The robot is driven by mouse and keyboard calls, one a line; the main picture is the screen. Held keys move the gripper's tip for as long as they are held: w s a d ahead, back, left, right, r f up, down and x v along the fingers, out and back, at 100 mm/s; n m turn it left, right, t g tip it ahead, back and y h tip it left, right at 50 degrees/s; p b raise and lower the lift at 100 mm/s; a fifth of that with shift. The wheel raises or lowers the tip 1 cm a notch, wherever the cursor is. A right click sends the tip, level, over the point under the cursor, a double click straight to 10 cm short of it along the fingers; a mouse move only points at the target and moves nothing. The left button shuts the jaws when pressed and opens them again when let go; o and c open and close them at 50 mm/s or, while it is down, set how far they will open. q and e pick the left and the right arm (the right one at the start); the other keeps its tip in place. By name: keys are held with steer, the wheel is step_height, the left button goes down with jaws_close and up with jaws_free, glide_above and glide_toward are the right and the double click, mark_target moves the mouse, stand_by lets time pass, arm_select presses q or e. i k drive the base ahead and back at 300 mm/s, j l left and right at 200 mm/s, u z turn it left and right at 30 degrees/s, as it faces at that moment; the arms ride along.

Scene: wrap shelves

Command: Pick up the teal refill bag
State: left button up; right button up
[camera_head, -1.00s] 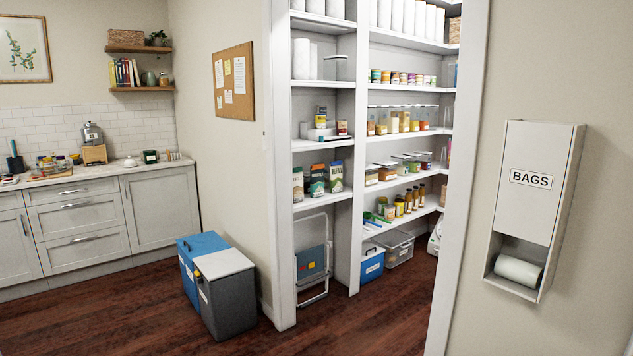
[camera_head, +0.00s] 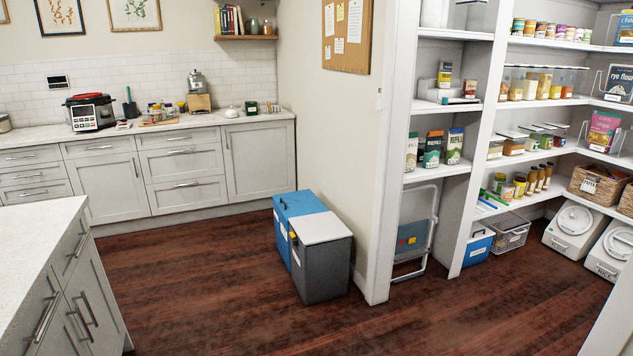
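Several refill-type bags stand upright side by side on a left-hand pantry shelf. Neither of my grippers shows in the head view.
A blue and grey bin pair (camera_head: 318,250) stands on the floor by the wall left of the pantry opening. A folded step stool (camera_head: 412,240) leans below the bags. A counter island (camera_head: 40,250) is at the lower left. The wood floor (camera_head: 220,290) between is clear.

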mark_target(431, 156)
steer(key=i+z, duration=0.2)
steer(key=i, duration=0.3)
steer(key=i+z, duration=0.2)
steer(key=i, duration=0.3)
steer(key=i+j+z, duration=0.2)
steer(key=i, duration=0.25)
steer(key=i+j+z, duration=0.2)
steer(key=i, duration=0.3)
steer(key=i+l, duration=0.2)
steer(key=i, duration=0.3)
steer(key=i+l, duration=0.2)
steer(key=i, duration=0.25)
steer(key=i+l, duration=0.2)
steer(key=i, duration=0.3)
steer(key=l+z, duration=0.05)
